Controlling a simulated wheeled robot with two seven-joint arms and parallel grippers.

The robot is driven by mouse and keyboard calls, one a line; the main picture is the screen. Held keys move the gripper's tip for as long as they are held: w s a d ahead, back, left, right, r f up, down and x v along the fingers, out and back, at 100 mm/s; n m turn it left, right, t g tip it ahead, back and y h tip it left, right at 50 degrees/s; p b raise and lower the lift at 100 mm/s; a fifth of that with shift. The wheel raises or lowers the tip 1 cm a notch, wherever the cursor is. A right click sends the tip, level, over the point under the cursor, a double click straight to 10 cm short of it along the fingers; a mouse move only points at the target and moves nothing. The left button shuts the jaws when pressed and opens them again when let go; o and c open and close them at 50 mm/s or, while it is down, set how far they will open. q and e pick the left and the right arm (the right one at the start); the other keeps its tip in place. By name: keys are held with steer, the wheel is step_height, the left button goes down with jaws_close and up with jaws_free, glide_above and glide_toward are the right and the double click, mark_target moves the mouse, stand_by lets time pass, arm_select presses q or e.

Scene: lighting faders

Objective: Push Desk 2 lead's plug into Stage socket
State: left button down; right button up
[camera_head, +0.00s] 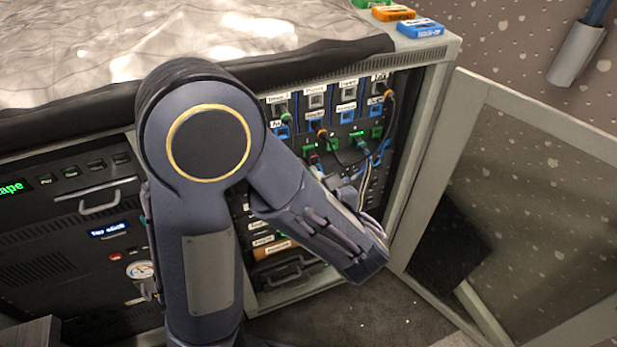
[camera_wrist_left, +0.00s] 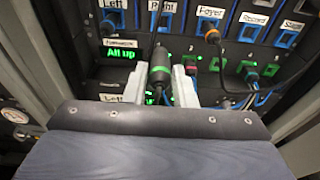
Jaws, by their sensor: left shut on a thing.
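In the left wrist view my left gripper (camera_wrist_left: 166,77) is shut on a dark plug with a green band (camera_wrist_left: 160,72), held in front of the panel below the Left and Right labels. I cannot read a lead name on it. A thin dark line, perhaps its cable, runs up from it. The Stage socket (camera_wrist_left: 284,38) is a blue-framed socket at the upper right, apart from the gripper; it looks empty. It also shows in the head view (camera_head: 376,112). There my left forearm hides the gripper's fingertips and the held plug. My right gripper is not in view.
An orange-banded plug (camera_wrist_left: 212,36) sits in the Foyer socket. Its black cable and several blue leads (camera_wrist_left: 262,98) hang across the lower sockets to the right. The open cabinet door (camera_head: 520,200) and cabinet post (camera_head: 425,140) bound the panel on the right.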

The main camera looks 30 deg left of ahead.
arm_select(q)
steer(key=shift+w+d+p, duration=0.2)
steer(key=shift+w+d, duration=0.6)
steer(key=shift+w, duration=0.2)
steer(key=shift+w+d+p, duration=0.15)
steer(key=shift+w+d, duration=0.65)
steer(key=shift+w, duration=0.15)
steer(key=shift+w+d+p, duration=0.5)
steer(key=shift+w+d, duration=1.15)
steer(key=shift+w, duration=0.25)
steer(key=shift+w+d+p, duration=0.55)
steer(key=shift+w+d, duration=1.1)
steer(key=shift+w, duration=0.25)
steer(key=shift+w+d+p, duration=0.65)
steer(key=shift+w+d, duration=0.95)
steer(key=shift+w, duration=0.3)
